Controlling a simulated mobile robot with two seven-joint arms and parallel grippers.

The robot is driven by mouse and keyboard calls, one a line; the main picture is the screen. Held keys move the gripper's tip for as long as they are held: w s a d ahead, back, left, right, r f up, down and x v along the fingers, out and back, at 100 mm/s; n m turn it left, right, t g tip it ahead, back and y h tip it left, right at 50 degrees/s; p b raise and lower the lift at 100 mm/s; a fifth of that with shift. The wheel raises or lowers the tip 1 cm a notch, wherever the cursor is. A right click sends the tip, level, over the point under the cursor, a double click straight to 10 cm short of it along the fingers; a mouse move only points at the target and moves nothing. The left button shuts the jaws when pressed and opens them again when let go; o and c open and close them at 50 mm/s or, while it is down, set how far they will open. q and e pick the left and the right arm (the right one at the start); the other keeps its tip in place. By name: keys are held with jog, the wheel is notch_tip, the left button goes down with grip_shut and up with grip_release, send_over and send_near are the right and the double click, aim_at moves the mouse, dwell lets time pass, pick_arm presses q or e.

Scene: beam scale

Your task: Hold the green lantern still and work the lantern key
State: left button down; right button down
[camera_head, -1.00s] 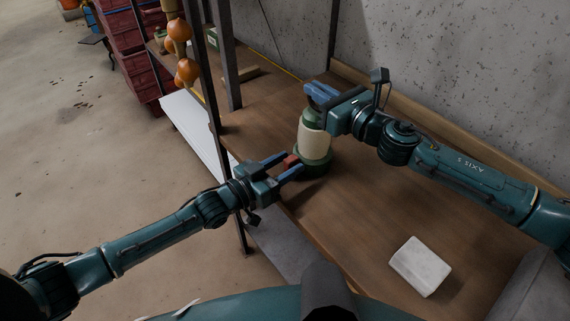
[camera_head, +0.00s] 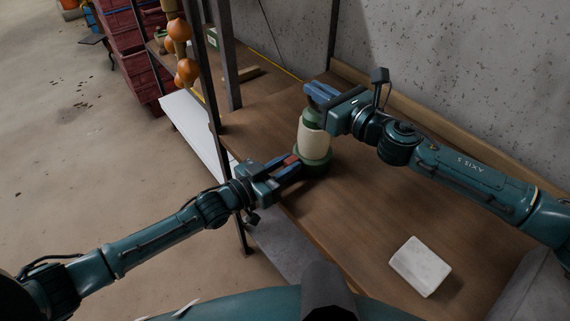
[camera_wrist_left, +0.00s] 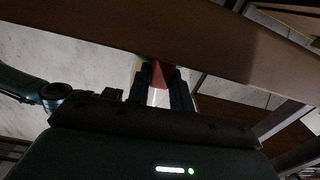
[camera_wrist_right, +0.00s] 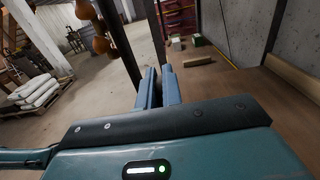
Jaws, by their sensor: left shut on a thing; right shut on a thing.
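The green lantern (camera_head: 313,146), with a cream middle and green base, stands upright on the wooden table in the head view. My right gripper (camera_head: 316,92) is shut on its top. In the right wrist view my right fingers (camera_wrist_right: 158,86) are close together and the lantern is hidden below them. The red lantern key (camera_head: 291,160) is at the lantern's lower left side. My left gripper (camera_head: 288,166) is shut on it. In the left wrist view the red key (camera_wrist_left: 160,74) shows between my two dark fingertips.
A white block (camera_head: 420,266) lies on the table (camera_head: 350,212) at the front right. Dark shelf posts (camera_head: 222,62) and hanging orange gourds (camera_head: 187,70) are at the back left. A concrete wall (camera_head: 430,80) bounds the back. The table between lantern and white block is clear.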

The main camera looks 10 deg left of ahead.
pick_arm(q)
jog(key=shift+m, duration=0.5)
jog(key=c, duration=1.2)
grip_release()
jog(key=shift+c, duration=0.2)
jog(key=shift+s, duration=0.1)
jog(key=v, duration=1.2)
pick_arm(e)
jog(key=c, duration=1.5)
grip_release()
